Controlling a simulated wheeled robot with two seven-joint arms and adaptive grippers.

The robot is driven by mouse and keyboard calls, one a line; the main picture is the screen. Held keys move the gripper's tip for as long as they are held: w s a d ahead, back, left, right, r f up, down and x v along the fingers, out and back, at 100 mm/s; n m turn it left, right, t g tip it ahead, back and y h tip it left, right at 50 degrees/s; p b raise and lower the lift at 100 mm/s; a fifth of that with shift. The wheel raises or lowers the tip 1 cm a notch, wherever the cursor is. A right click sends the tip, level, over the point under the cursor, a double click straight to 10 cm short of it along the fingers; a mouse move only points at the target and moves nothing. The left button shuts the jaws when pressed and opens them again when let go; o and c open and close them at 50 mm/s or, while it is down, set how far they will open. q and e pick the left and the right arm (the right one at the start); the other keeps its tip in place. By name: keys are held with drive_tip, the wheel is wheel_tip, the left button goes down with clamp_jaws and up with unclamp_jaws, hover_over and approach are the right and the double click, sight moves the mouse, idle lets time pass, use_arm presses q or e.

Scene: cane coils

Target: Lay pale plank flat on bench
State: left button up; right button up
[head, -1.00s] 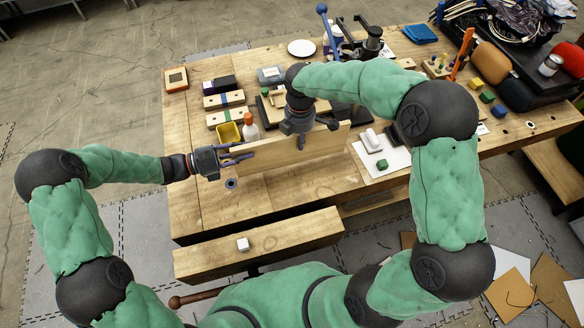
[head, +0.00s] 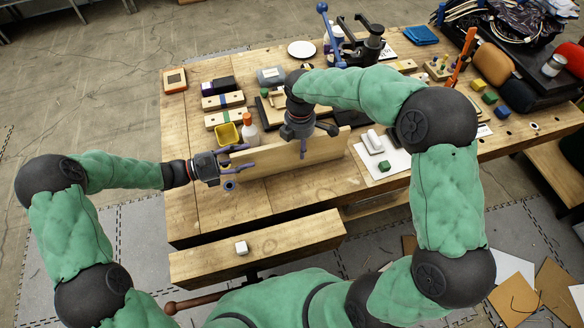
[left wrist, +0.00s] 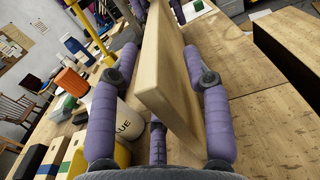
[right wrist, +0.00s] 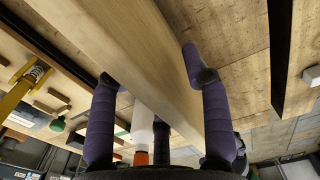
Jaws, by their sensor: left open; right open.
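The pale plank (head: 325,148) stands on its long edge on the bench (head: 200,212), running from lower left to upper right in the head view. My left gripper (head: 237,159) is open at the plank's left end. In the left wrist view, its fingers (left wrist: 165,60) lie on both sides of the plank (left wrist: 172,75) with gaps visible. My right gripper (head: 312,141) is open over the plank from above, nearer its right end. In the right wrist view, the plank (right wrist: 130,50) passes between its spread fingers. The right gripper hides part of the plank in the head view.
A white sheet (head: 393,160) with a green block (head: 384,166) lies to the right. Bench surface in front of the plank is mostly clear.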

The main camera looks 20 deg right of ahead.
use_arm(q)
drive_tip(key=shift+a, duration=0.1)
use_arm(e)
wheel_tip(320, 180, up, 12)
use_arm(q)
drive_tip(key=a, duration=1.1)
drive_tip(key=shift+a, duration=0.4)
idle(0.5)
